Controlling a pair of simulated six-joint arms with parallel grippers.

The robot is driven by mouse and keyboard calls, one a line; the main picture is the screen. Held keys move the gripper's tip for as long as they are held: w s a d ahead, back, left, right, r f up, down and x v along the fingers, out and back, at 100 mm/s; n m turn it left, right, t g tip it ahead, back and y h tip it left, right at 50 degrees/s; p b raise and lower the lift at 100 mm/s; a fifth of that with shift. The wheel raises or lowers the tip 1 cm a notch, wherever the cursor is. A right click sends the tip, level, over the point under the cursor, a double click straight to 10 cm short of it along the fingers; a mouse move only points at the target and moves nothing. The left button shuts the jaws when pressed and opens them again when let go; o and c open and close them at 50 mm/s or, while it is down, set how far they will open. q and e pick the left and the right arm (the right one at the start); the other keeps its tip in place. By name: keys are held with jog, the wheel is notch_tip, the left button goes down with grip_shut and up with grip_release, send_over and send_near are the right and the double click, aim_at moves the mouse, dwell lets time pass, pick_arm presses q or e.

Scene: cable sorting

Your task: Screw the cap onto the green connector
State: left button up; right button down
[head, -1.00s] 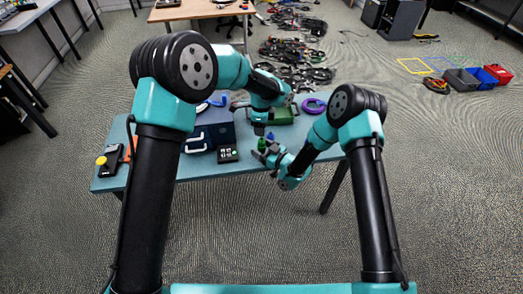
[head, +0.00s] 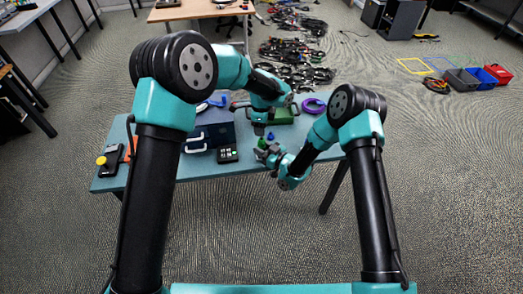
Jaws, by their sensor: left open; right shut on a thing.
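The green connector (head: 262,141) is a small green piece near the front edge of the blue-grey table. My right gripper (head: 264,149) is at its lower end and is shut on it. A small blue piece (head: 271,136) is just right of the green connector; whether it stands on the table or touches the connector is too small to tell. My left gripper (head: 259,130) is open and points down just above and behind the green connector, apparently empty. I cannot make out a cap for certain.
A dark blue toolbox (head: 213,128) with a pale handle stands left of the grippers. A small black keypad box (head: 228,153) is in front of it. A green case (head: 284,116) and a purple ring (head: 313,106) lie behind. The table's right front (head: 325,158) is clear.

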aim_at(261, 139)
pick_arm(q)
jog(key=n, duration=0.6)
jog(key=shift+n, duration=0.4)
jog(key=n, duration=1.3)
jog(key=shift+n, duration=0.4)
jog(key=n, duration=0.6)
jog(key=shift+n, duration=0.3)
jog(key=shift+f, duration=0.15)
jog(key=shift+f, duration=3.9)
jog(key=shift+c, duration=0.4)
